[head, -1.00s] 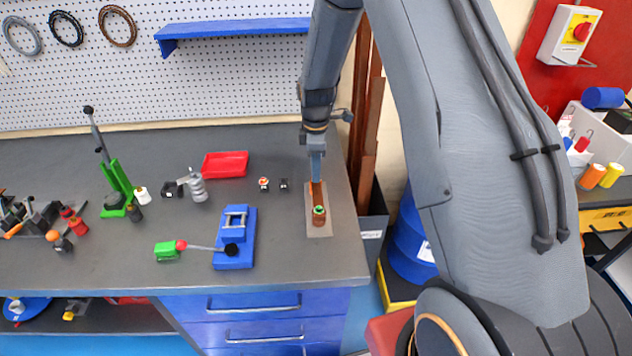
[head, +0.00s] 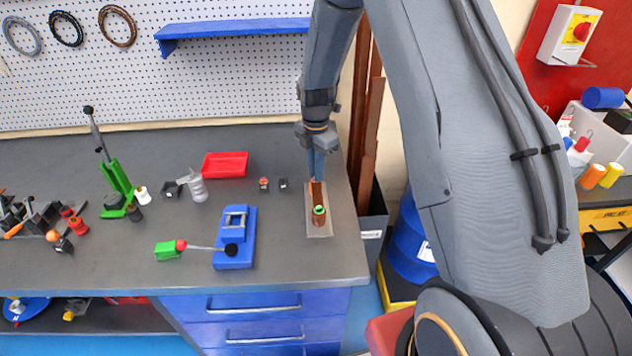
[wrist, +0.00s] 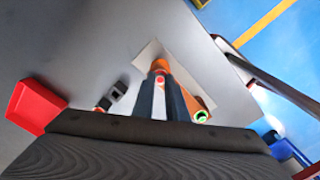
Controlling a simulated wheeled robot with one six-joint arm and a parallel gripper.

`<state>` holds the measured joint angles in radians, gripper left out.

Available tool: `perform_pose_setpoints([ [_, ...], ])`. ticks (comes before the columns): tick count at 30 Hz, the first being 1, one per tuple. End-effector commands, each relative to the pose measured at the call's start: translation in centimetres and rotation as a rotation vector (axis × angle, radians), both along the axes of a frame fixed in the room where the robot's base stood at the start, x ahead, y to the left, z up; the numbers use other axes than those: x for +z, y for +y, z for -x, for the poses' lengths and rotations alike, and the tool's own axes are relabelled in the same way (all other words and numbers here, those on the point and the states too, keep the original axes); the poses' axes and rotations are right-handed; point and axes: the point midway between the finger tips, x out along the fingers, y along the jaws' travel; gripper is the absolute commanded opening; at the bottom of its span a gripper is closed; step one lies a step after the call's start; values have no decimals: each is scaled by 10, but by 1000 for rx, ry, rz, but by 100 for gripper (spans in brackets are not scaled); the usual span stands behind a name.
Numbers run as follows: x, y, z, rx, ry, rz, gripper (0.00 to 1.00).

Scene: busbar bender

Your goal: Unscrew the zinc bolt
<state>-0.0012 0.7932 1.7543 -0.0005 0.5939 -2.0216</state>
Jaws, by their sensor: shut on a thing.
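A copper bar piece (head: 316,191) stands on a pale plate (head: 325,231) near the bench's right end. A copper post with a green ring (head: 319,214) on top is at its near end. My gripper (head: 316,178) points down at the far end of the copper. In the wrist view my gripper's fingers (wrist: 160,92) are close together, with a small red-marked piece (wrist: 160,79) between them. I take this piece for the zinc bolt; it is mostly hidden by the fingers. Orange copper (wrist: 160,65) shows just beyond the fingertips. The green ring (wrist: 201,116) lies to their right.
A blue vise-like tool (head: 236,240) with a lever stands left of the plate. A red tray (head: 225,164) and two small dark blocks (head: 264,184) lie farther back. Copper bars (head: 370,125) stand in a bin beside the bench's right edge.

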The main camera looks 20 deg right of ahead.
Motion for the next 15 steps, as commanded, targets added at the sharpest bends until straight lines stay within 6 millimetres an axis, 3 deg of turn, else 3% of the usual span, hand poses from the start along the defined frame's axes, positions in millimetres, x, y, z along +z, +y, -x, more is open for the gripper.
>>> perform_pose_setpoints([
  [6, 0, 0, 0, 178, 0, 0, 0],
  [15, 0, 0, 0, 194, 0, 0, 0],
])
